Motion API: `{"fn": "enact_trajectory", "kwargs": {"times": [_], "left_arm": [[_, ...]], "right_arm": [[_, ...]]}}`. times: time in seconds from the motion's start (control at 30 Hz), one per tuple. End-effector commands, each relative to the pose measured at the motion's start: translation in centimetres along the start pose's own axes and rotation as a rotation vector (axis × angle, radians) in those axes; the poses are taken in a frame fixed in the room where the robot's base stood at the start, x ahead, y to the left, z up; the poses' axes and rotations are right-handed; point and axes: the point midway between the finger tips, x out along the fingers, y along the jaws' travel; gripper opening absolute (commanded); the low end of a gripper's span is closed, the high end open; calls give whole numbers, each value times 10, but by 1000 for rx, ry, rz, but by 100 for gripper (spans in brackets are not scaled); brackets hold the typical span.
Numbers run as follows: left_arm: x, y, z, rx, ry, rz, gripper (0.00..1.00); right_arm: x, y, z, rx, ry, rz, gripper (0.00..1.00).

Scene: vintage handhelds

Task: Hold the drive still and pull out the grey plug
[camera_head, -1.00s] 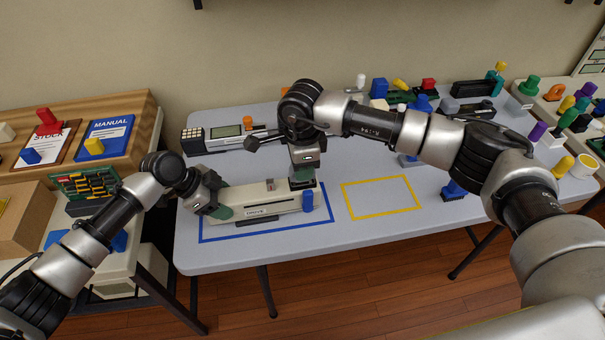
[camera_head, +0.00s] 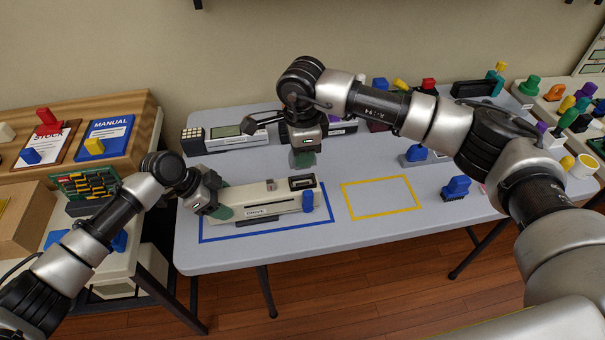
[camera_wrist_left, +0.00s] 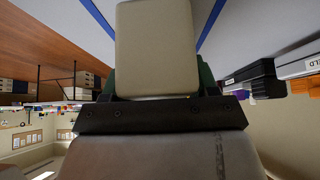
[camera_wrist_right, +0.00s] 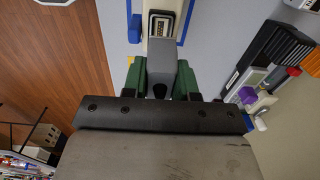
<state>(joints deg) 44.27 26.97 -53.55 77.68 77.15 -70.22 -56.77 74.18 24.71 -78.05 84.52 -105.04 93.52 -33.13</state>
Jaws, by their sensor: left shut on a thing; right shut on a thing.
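The cream drive (camera_head: 268,198) lies inside the blue outline on the table, a dark socket (camera_head: 302,183) on top at its right end. It also shows in the left wrist view (camera_wrist_left: 154,48). My left gripper (camera_head: 220,203) is shut on the drive's left end. My right gripper (camera_head: 303,159) is shut above and behind the socket. In the right wrist view the grey plug (camera_wrist_right: 162,62) sits between its green fingers, apart from the drive (camera_wrist_right: 163,8), and the socket (camera_wrist_right: 160,24) is open to view. The head view hides the plug behind the fingers.
The yellow outline (camera_head: 345,193) right of the drive is empty. A blue-handled piece (camera_head: 456,187) stands further right. A grey handheld with a keypad (camera_head: 225,135) lies behind the drive. Several coloured items crowd the table's back right.

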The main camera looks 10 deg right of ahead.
Motion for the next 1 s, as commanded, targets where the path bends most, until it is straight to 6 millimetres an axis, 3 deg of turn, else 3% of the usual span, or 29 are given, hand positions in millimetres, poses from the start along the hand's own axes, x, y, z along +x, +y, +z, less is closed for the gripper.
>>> {"fn": "enact_trajectory", "kwargs": {"times": [0.33, 0.7, 0.93, 0.97, 1.0], "left_arm": [[6, 4, 6, -4, -12, 11, 7], [6, 4, 6, -4, -12, 11, 7], [6, 4, 6, -4, -12, 11, 7], [6, 4, 6, -4, -12, 11, 61], [6, 4, 6, -4, -11, 11, 67]], "right_arm": [[-1, 0, 0, 0, 0, 0, 0], [-18, 0, 0, 0, 0, -1, 0], [-19, 0, 0, 0, 0, 1, 0], [-19, 0, 0, 0, 0, 0, 0], [-19, 0, 0, 0, 0, 0, 0]]}}
